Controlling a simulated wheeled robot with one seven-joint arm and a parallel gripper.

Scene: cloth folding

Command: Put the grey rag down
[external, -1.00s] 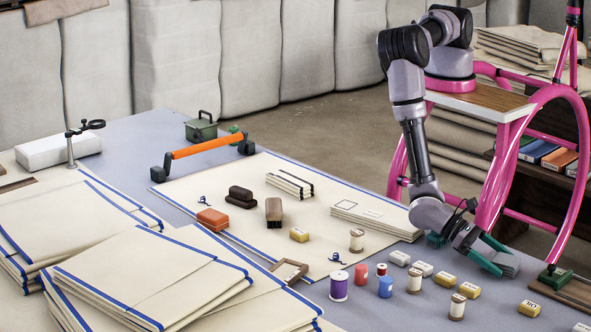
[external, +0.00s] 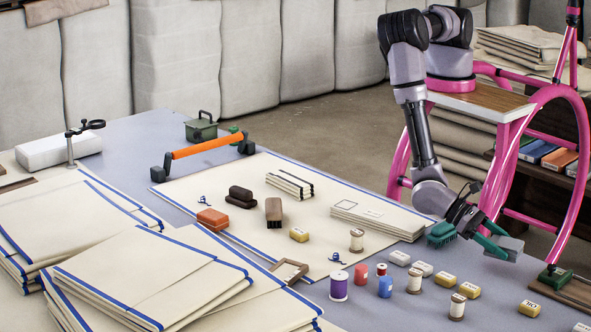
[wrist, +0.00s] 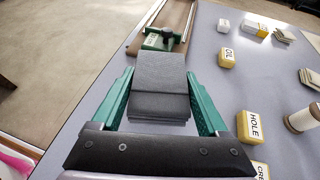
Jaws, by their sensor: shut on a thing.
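The grey rag (wrist: 160,85) is a folded, flat grey pad. It sits between the green fingers of my gripper (wrist: 160,108) in the wrist view. In the external view the rag (external: 510,249) shows at the tips of my gripper (external: 501,246), near the right edge of the table (external: 440,318). My gripper is shut on the rag and appears to hold it a little above the table top. The rag's underside is hidden.
A green brush (external: 441,234) lies just left of my gripper. A green clamp on a wooden board (external: 574,291) stands to the right. Yellow and white blocks, such as one marked HOLE (wrist: 249,127), and thread spools (external: 457,306) lie nearby. Grey table surface is bare between them.

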